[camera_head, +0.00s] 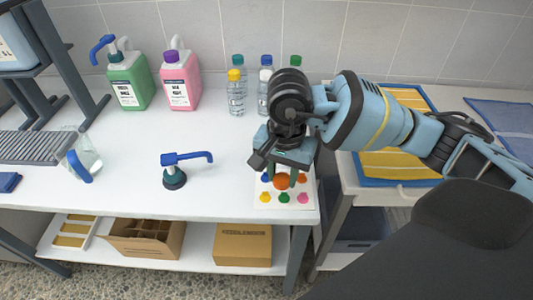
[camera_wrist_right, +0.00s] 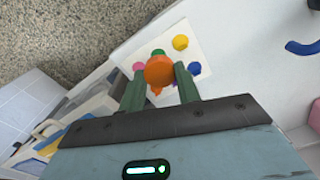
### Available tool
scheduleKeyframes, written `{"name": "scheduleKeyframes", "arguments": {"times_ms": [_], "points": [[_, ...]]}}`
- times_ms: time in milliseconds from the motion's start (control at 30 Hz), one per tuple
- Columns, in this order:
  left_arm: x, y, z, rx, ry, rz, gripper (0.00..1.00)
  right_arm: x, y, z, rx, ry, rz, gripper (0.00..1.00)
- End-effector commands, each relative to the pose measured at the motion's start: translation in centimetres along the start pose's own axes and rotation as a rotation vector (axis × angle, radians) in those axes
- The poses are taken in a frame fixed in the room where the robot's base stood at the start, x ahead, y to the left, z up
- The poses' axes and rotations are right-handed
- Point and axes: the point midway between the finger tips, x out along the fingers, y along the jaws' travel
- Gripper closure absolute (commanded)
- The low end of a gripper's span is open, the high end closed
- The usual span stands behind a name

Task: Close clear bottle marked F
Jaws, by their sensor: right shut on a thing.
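Several clear bottles stand at the back of the white table; one has a yellow cap (camera_head: 235,75), another a green cap (camera_head: 295,60). I cannot read any letter F, and my right arm hides part of this group. My right gripper (camera_head: 283,177) points down over the table's front right and is shut on an orange cap (camera_head: 282,182). In the right wrist view the orange cap (camera_wrist_right: 159,70) sits between the two green fingertips. Below it is a white card (camera_head: 268,187) with several coloured caps, including yellow (camera_head: 265,197), green (camera_head: 284,198) and pink (camera_head: 303,198). My left gripper is out of view.
A blue pump head (camera_head: 174,178) stands on the table left of the card. A green jug (camera_head: 128,82) and a pink jug (camera_head: 180,80) stand at the back. A beaker (camera_head: 84,158) is at the left. The table's middle is mostly clear.

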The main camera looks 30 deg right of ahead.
Motion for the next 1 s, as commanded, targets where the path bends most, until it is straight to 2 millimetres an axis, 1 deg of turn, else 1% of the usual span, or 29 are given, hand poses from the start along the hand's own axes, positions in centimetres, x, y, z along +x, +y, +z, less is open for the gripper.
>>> {"name": "scheduleKeyframes", "arguments": {"times_ms": [33,200,300,433,600,1000], "points": [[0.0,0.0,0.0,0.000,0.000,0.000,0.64,-0.6,-0.3,0.1,-0.101,0.003,-0.003,0.88],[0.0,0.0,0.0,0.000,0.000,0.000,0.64,-1.9,-1.0,0.6,-0.449,0.004,0.000,0.88],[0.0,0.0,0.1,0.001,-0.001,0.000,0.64,-2.6,-1.3,0.8,-0.622,0.005,0.002,0.88],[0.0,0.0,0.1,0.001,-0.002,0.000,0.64,-3.2,-1.5,1.0,-0.787,0.004,0.005,0.88],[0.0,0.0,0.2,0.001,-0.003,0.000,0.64,-3.6,-1.7,1.1,-0.893,0.004,0.008,0.88],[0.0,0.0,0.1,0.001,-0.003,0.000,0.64,-3.6,-1.7,1.2,-0.906,0.003,0.008,0.88]]}}
